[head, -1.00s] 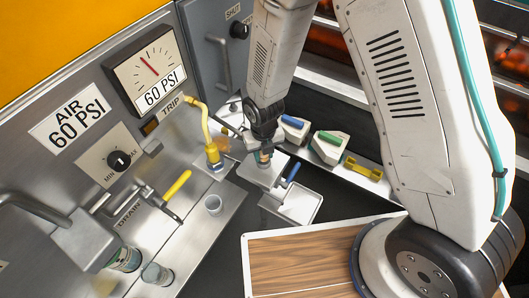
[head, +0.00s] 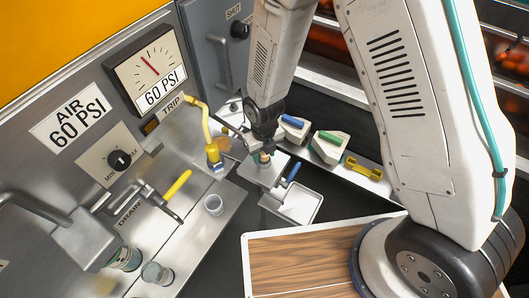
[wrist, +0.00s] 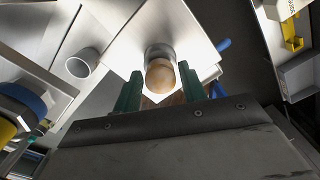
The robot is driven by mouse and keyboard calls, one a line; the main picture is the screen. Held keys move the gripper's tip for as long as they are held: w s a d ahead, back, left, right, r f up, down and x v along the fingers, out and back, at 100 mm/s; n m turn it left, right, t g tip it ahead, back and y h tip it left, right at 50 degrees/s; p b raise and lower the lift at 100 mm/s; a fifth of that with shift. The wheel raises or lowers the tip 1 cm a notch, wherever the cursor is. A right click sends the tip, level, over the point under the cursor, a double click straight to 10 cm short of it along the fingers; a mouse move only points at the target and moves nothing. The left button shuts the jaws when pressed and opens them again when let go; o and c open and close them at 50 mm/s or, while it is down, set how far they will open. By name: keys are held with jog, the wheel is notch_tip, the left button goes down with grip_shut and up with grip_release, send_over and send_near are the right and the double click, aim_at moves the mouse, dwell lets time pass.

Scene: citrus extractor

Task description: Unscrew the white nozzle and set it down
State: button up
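My gripper (wrist: 161,90) points down, its two green fingers apart on either side of a tan rounded piece (wrist: 160,76) in a short grey metal collar. In the wrist view narrow gaps show between the fingers and this piece, and I see no clear contact. In the head view my gripper (head: 263,147) is just above the tan piece (head: 264,158), which stands on a white square plate (head: 268,176). I cannot pick out a plainly white nozzle; whether the tan-topped piece is part of it I cannot tell.
A yellow pipe with a yellow fitting (head: 212,153) stands close left. A white tray (head: 300,206) with a blue handle is at front right. Blue-topped and green-topped blocks (head: 329,147) line the back. A wooden board (head: 300,265) lies in front.

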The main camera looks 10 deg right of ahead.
jog(key=shift+m, duration=0.9)
jog(key=shift+m, duration=0.8)
jog(key=shift+m, duration=0.9)
jog(key=shift+m, duration=0.9)
